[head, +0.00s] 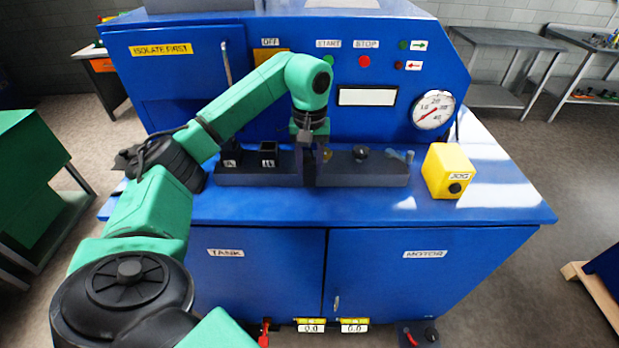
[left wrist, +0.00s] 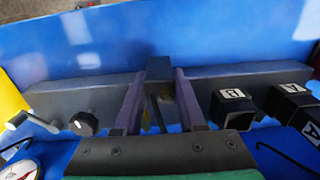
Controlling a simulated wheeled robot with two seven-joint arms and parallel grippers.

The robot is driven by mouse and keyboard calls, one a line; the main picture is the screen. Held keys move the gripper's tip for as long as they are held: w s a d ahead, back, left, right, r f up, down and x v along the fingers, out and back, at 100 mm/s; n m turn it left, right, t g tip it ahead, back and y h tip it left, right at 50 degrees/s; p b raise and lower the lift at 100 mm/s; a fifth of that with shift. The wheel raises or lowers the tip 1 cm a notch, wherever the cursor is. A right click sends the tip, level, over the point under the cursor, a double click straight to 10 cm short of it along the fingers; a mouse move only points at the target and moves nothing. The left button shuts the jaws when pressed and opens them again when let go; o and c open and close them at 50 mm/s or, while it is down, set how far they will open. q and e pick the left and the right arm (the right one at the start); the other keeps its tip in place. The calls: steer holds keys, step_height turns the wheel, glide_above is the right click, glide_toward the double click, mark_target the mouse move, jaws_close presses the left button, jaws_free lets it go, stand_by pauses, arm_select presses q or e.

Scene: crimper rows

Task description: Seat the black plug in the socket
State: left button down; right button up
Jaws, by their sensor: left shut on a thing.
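My left gripper (head: 309,142) points down over the middle of the dark grey fixture on the blue bench. In the left wrist view its two purple-grey fingers (left wrist: 159,88) stand on either side of a dark block, which I take to be the black plug (left wrist: 159,68). Its lower end and any contact with the fixture are hard to make out. Two black square-mouthed housings (head: 268,155) with white letter labels stand left of the gripper; the left wrist view shows them at right, marked B (left wrist: 232,105) and A (left wrist: 291,100). I cannot tell which opening is the socket.
A brass-coloured piece (head: 327,154), a black knob (head: 361,152) and a grey lever (head: 400,156) sit on the fixture right of the gripper. A yellow JOG box (head: 448,171) stands farther right. The blue panel (head: 367,119) rises behind. The front bench strip is clear.

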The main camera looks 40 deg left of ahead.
mark_target(307, 186)
arm_select(q)
steer(key=f, duration=0.1)
steer(key=f+p, duration=0.1)
steer(key=shift+s+a+f, duration=0.1)
steer(key=shift+s+f, duration=0.35)
steer(key=shift+s, duration=0.15)
steer(key=shift+w+f+b, duration=0.15)
steer(key=shift+f+b, duration=0.05)
steer(key=shift+b, duration=0.1)
steer(key=c, duration=0.5)
jaws_free()
steer(key=shift+c, duration=0.2)
steer(key=shift+o, duration=0.2)
steer(key=shift+r, duration=0.1)
arm_select(e)
steer(key=shift+s+r, duration=0.25)
steer(key=shift+r, duration=0.3)
